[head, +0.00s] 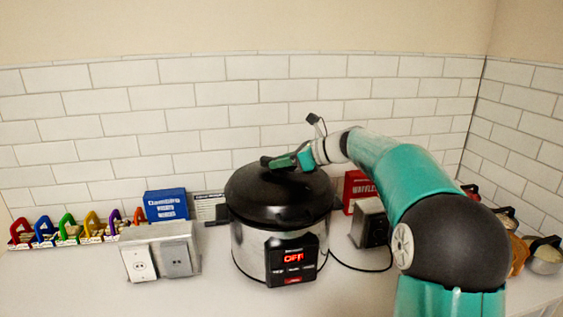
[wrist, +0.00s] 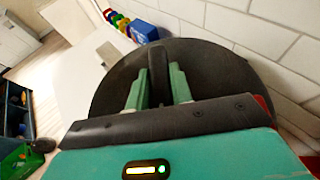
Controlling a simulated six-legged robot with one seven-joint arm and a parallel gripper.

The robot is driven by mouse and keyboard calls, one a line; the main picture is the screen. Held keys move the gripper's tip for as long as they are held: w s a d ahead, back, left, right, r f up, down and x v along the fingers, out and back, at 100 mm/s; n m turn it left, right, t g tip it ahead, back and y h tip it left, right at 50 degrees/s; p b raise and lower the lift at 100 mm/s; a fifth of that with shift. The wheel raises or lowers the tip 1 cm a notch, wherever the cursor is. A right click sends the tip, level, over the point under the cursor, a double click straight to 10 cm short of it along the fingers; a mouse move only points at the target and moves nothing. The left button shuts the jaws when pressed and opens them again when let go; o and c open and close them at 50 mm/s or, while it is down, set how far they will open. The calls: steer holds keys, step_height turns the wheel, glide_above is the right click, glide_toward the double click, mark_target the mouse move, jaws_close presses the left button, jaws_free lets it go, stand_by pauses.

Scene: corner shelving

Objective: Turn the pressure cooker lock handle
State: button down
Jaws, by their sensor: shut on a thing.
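The pressure cooker (head: 249,246) stands on the white counter, with a silver body, a black lid (head: 262,205) and a front panel (head: 292,259) with red lit characters. The lid also shows as a dark disc in the wrist view (wrist: 215,70). My gripper (head: 285,160) reaches in from the right over the top of the lid. In the wrist view, my gripper's two green fingers (wrist: 158,85) are shut on the black lock handle (wrist: 157,62), one finger on each side. The handle's lower part is hidden by the fingers and my wrist.
An outlet box (head: 160,256) stands left of the cooker. A blue box (head: 166,205) and several coloured clip-like items (head: 68,228) are further left. A red box (head: 357,187) and a dark metallic appliance (head: 371,224) stand at right, with a black cord nearby. The tiled wall is close behind.

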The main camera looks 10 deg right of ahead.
steer(key=n+g+y, duration=0.2)
steer(key=n+g, duration=0.1)
steer(key=shift+w+n+g, duration=0.15)
steer(key=shift+n+g, duration=0.25)
steer(key=shift+n+g+y, duration=0.4)
steer(key=shift+n+g, duration=1.3)
steer(key=shift+g, duration=0.3)
steer(key=c, duration=1.2)
jaws_free()
steer(key=shift+c, duration=0.2)
steer(key=shift+r, duration=0.1)
